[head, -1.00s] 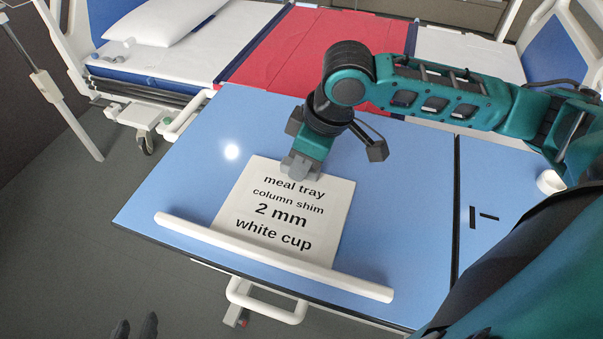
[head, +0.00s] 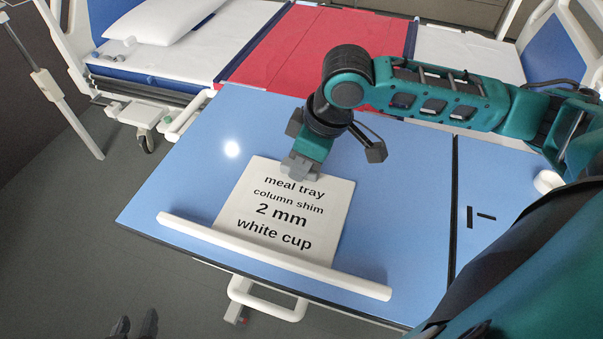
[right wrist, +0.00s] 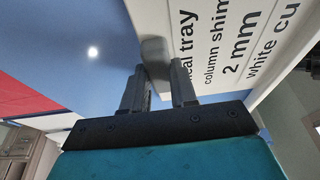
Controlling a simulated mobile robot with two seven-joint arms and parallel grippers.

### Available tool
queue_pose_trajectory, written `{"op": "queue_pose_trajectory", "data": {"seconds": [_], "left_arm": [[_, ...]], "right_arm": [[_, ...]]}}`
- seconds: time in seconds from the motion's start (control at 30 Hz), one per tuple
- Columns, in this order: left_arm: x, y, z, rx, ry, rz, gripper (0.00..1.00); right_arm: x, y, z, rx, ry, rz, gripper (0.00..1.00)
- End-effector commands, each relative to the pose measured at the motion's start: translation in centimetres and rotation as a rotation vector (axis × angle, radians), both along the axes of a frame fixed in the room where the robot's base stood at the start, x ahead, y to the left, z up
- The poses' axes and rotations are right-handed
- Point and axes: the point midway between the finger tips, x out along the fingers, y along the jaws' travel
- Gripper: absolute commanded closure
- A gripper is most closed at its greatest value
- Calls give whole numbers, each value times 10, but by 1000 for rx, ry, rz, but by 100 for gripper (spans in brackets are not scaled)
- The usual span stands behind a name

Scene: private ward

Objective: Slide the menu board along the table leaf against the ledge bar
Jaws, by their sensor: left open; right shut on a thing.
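The menu board (head: 334,212) is a white square panel with black lettering, lying flat on the blue table leaf (head: 400,225). The ledge bar (head: 270,257), a white rod, runs along the leaf's near edge. The board's near edge meets the bar in the picture; I cannot tell whether they touch. My right gripper (head: 299,170) is shut at the board's far edge, on a grey block (right wrist: 155,50) there, which the right wrist view shows between the fingers. My left gripper (head: 134,326) shows only dark fingertips, apart and empty, low over the floor.
A bed with a red cover (head: 315,50) stands behind the table. A dark seam (head: 453,215) divides the leaf from the blue surface at right, where a white round object (head: 547,181) sits. A white handle (head: 265,300) juts below the near edge.

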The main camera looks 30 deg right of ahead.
Motion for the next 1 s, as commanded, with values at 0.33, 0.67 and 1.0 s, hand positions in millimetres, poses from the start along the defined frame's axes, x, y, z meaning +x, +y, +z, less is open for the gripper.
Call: {"op": "queue_pose_trajectory", "data": {"seconds": [0.33, 0.67, 1.0], "left_arm": [[0, 0, 0, 0, 0, 0, 57], [0, 0, 0, 0, 0, 0, 57], [-7, 11, -17, 21, 2, 15, 57]], "right_arm": [[-4, 2, -3, 3, 13, 5, 63], [-2, 1, -1, 1, 5, 2, 43], [-1, 0, -1, -1, 2, 1, 43]]}}
